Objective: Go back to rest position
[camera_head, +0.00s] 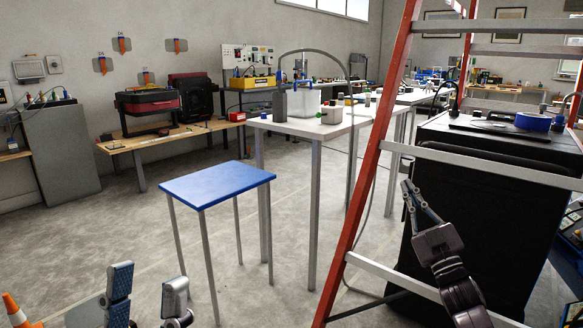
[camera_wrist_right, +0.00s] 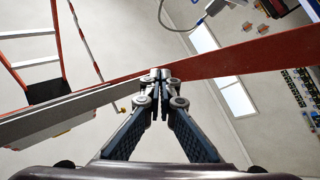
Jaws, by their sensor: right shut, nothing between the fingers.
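My left gripper (camera_head: 147,285) shows at the bottom left of the head view. Its two fingers stand well apart with only floor visible between them, so it is open and empty. My right gripper (camera_head: 407,186) is raised at the right of the head view, between the orange ladder (camera_head: 374,150) and the black cabinet (camera_head: 480,205) as seen there. In the right wrist view its fingertips (camera_wrist_right: 160,74) meet, shut with nothing between them. A ladder rail (camera_wrist_right: 240,60) crosses behind the fingertips there.
A blue-topped small table (camera_head: 218,184) stands ahead on open floor. Behind it a white table (camera_head: 315,128) carries a clear container (camera_head: 303,101) and bottles. A wooden bench (camera_head: 170,136) lines the wall. A traffic cone (camera_head: 14,310) is at bottom left. The ladder stands close to my right arm.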

